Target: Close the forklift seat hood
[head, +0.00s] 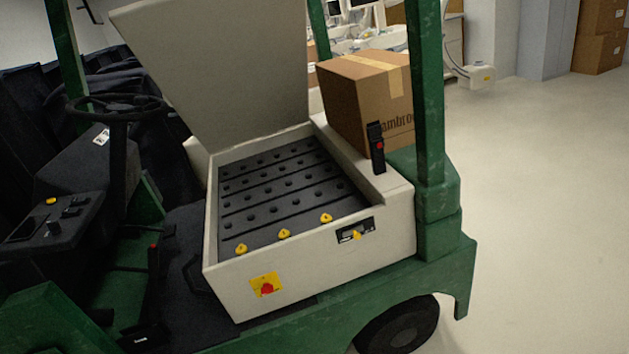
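The forklift seat hood (215,65) is a large pale grey panel. It stands raised at the back of an open pale box (230,290) on the green forklift, tilted up and away. The open box shows a dark battery tray (285,185) with rows of round caps and several yellow knobs along its front edge. A red knob on a yellow plate (266,286) is on the box's front face. The top edge of the hood is cut off by the frame. My gripper does not show in this view.
A cardboard box (362,95) sits behind the battery box, beside a green post (428,90). A black handle with a red button (377,148) stands on the right rim. A steering wheel (118,107) and console (50,225) are at left. Open floor (550,200) lies at right.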

